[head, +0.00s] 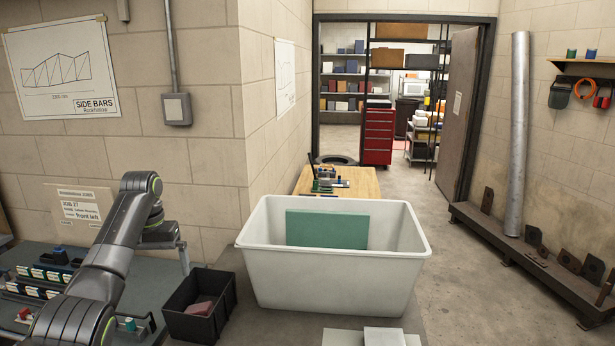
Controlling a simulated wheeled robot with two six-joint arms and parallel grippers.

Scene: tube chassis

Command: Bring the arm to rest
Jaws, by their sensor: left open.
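My left arm rises from the lower left in the head view, bends at the top and turns down to the left gripper (164,238). The gripper is open and hangs above the grey bench (155,278) near the block wall. I see nothing between its jaws, though my own arm hides part of it. My right arm and gripper are not in view.
A white bin (330,287) with a green panel (327,229) inside stands right of centre. A black box (200,307) holding a reddish piece sits left of it. Racks of small parts (45,275) lie at the far left. A wooden table (362,185) stands behind the bin.

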